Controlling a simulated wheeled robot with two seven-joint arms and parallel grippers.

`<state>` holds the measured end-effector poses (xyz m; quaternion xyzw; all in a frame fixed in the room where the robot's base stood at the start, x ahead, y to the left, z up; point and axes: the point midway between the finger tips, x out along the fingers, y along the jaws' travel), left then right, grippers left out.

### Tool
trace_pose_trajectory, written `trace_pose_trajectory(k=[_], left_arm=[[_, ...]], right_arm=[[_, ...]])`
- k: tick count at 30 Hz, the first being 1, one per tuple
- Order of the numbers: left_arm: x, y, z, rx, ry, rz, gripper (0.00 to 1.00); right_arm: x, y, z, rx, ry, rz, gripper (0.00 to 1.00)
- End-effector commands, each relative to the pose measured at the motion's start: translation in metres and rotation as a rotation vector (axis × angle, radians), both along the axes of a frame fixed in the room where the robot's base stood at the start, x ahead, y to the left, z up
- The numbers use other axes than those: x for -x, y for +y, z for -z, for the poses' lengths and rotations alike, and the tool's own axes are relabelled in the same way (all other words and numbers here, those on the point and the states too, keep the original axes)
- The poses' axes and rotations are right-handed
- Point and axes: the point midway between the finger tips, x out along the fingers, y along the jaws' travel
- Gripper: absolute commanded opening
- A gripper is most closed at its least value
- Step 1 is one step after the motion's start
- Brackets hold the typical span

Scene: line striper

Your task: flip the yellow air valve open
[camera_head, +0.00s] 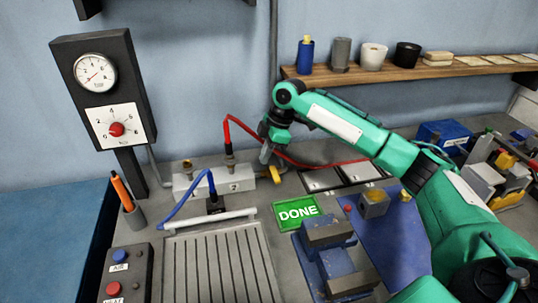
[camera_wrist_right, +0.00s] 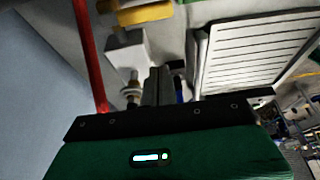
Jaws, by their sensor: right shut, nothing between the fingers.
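The yellow air valve (camera_head: 275,174) sits at the right end of the white manifold block (camera_head: 213,179) on the bench. In the right wrist view the yellow valve (camera_wrist_right: 146,13) shows at the top, partly cut off, with the white block (camera_wrist_right: 125,57) below it. My right gripper (camera_head: 265,157) hangs just above and behind the valve, near the block's right end. Its fingers (camera_wrist_right: 158,86) are shut and empty, and appear apart from the valve. I cannot tell from these views whether the valve is open. My left gripper is not in view.
A red hose (camera_head: 237,124) arches from the block behind my right gripper. A blue hose (camera_head: 186,203) runs in front of the block. A green DONE sign (camera_head: 297,212), a grooved plate (camera_head: 222,266) and a blue vise (camera_head: 327,258) lie nearer. A gauge panel (camera_head: 102,90) stands left.

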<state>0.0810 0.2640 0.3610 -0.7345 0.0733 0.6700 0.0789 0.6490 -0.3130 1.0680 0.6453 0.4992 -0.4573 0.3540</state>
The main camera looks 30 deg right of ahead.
Motion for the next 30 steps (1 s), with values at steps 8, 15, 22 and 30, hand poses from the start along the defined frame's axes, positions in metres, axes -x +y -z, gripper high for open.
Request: trace_pose_trajectory(k=[8,15,22,30], left_arm=[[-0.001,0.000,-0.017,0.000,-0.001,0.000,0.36],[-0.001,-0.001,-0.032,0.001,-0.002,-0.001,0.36],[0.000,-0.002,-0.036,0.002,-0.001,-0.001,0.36],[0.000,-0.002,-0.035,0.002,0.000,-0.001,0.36]], right_arm=[[-0.004,0.020,0.055,0.000,0.005,0.000,0.00],[0.000,0.000,0.070,0.003,0.002,0.003,0.00],[0.004,-0.014,0.072,0.001,0.001,0.001,0.00],[0.004,-0.015,0.073,0.001,0.001,0.000,0.00]])
